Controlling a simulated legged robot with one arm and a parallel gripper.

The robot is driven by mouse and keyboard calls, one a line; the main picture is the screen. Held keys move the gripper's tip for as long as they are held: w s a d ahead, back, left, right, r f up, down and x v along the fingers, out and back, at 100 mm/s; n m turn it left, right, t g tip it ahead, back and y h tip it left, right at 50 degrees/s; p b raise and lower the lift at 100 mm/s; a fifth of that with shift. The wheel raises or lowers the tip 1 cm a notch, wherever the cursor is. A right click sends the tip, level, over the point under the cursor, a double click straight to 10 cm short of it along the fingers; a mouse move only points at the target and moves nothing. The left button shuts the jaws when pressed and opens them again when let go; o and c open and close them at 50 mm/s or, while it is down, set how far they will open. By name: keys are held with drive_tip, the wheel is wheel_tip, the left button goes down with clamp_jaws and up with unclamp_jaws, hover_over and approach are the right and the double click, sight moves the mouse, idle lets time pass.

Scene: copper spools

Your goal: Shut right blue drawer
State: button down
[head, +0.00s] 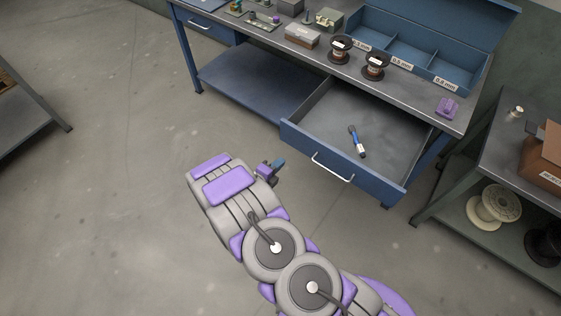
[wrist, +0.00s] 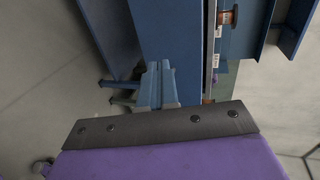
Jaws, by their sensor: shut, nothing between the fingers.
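The right blue drawer (head: 300,138) is pulled well out from under the workbench in the head view. Its front has a pale bar handle, and its grey interior holds a blue, black and white pen-like item (head: 357,141). My gripper (head: 275,166) is shut and empty, just left of the drawer's front and apart from it. In the wrist view my gripper's fingertips (wrist: 158,72) are together, in front of a tall blue surface; I cannot tell whether they touch it.
The workbench (head: 405,90) holds two copper spools (head: 341,47) (head: 376,64), a blue divided bin (head: 410,62) and a purple item (head: 447,107). A side shelf (head: 480,170) with spools stands right of the drawer. Another table (head: 35,120) stands far left.

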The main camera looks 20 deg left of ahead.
sight(301, 143)
drive_tip(key=x, duration=0.3)
drive_tip(key=b+x, duration=0.1)
drive_tip(key=x, duration=0.6)
drive_tip(key=shift+w+d+r+b, duration=0.2)
drive_tip(key=shift+w+r+b, duration=0.1)
drive_tip(key=shift+b, duration=0.1)
drive_tip(key=shift+w+d, duration=0.15)
drive_tip(key=shift+w, duration=0.3)
